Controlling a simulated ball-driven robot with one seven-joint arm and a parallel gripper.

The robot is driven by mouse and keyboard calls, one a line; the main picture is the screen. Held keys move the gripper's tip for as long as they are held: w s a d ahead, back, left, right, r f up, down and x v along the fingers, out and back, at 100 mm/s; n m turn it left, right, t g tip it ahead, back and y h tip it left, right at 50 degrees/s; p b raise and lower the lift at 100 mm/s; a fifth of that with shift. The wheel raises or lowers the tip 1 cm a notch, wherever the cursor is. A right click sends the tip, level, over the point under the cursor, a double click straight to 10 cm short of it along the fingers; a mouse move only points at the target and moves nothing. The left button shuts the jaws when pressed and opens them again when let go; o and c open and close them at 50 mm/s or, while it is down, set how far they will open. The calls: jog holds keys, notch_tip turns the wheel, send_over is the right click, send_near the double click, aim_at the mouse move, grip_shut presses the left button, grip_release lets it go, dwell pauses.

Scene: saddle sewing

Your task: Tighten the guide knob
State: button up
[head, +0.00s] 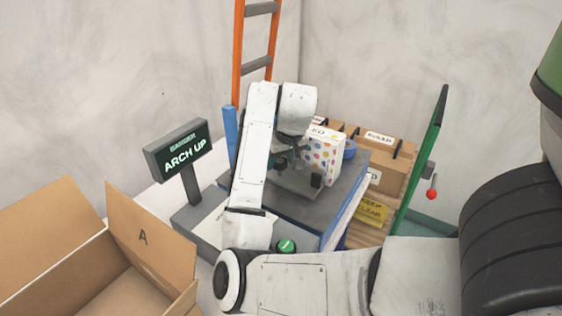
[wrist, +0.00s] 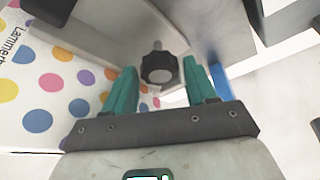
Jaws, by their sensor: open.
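The guide knob (wrist: 158,66) is black with a lobed rim and a flat round face, seen nearly end-on in the wrist view. A thin metal stem shows beside it. My gripper (wrist: 160,70) has two teal fingers standing apart, one on each side of the knob as seen here, with gaps between. I cannot tell how far the fingertips reach along it. In the head view my gripper (head: 284,160) is beneath my white wrist, over the grey machine (head: 345,190) and beside the spotted box. The knob cannot be made out surely there.
The white box with coloured dots (head: 325,155) stands close right of my gripper. A sign reading ARCH UP (head: 180,152) and a blue post (head: 230,135) stand left. A green button (head: 287,246) is in front. An open cardboard box (head: 140,245) is at lower left.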

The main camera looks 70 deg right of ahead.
jog(key=c, duration=0.8)
jog(key=m+g+p, duration=0.1)
jog(key=m, duration=0.2)
jog(key=shift+w+a+r+h+p, duration=0.1)
jog(key=shift+h+p, duration=0.2)
jog(key=shift+p, duration=0.05)
jog(key=m+g+p, duration=0.1)
jog(key=m, duration=0.2)
jog(key=shift+w+m+h, duration=0.1)
jog(key=shift+m+h, duration=0.2)
jog(key=m+g, duration=0.1)
jog(key=m, duration=0.2)
jog(key=shift+w+m+g+p, duration=0.15)
jog(key=shift+m+g+p, duration=0.15)
jog(key=shift+p, duration=0.1)
jog(key=shift+w+m+g, duration=0.1)
jog(key=shift+m+g, duration=0.5)
jog(key=shift+m, duration=1.4)
